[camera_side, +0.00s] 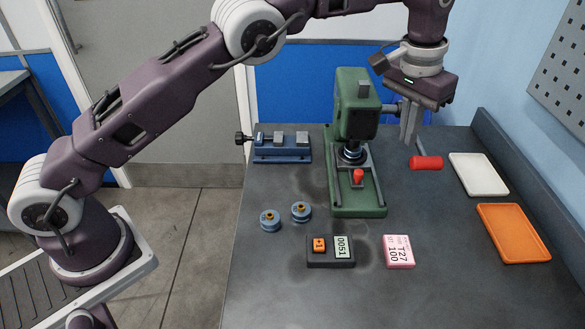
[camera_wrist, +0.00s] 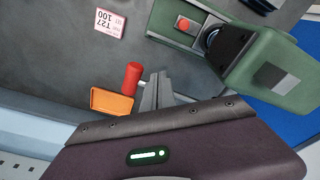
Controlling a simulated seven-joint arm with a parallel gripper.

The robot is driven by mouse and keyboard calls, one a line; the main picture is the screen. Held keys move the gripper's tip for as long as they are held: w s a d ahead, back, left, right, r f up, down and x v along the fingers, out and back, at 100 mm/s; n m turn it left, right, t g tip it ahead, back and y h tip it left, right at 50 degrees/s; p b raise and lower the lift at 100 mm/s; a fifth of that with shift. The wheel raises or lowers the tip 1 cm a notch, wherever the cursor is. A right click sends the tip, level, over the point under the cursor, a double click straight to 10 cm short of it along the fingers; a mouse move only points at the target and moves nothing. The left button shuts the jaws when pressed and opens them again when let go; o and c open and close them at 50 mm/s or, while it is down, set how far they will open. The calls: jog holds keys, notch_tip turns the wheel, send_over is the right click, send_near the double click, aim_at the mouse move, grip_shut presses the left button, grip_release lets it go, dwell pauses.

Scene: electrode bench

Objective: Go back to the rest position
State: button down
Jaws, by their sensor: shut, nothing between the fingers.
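My gripper (camera_side: 409,136) is shut and empty. It hangs at the right side of the green press (camera_side: 357,110), above the bench, close to the press's red-handled lever (camera_side: 426,163). I cannot tell whether the fingers touch the lever. In the wrist view the shut fingers (camera_wrist: 155,92) point toward the bench, beside the red handle (camera_wrist: 132,78). The green press also shows at the right of the wrist view (camera_wrist: 285,75).
A white tray (camera_side: 479,174) and an orange tray (camera_side: 513,233) lie at the right. A pink T27 block (camera_side: 398,252), a dark device with display (camera_side: 330,251), two blue round pieces (camera_side: 270,221) and a blue vise (camera_side: 282,150) stand on the bench. The front right is clear.

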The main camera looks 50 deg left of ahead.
jog(key=s+a+r+n+t, duration=0.1)
jog(key=s+a+r, duration=0.4)
jog(key=a+r, duration=0.45)
jog(key=s+a+r+n+t, duration=0.1)
jog(key=s+a+r, duration=0.15)
jog(key=s, duration=0.35)
jog(key=s+a+r, duration=0.2)
jog(key=s+r, duration=0.2)
jog(key=s, duration=0.1)
jog(key=s+a+f+t, duration=0.1)
jog(key=s+f, duration=0.3)
jog(key=s, duration=0.6)
jog(key=s+a+f+t, duration=0.1)
jog(key=s+a+f, duration=0.2)
jog(key=s, duration=0.8)
jog(key=shift+s+a+f+y, duration=0.3)
jog(key=shift+a+f, duration=0.1)
jog(key=shift+f, duration=0.2)
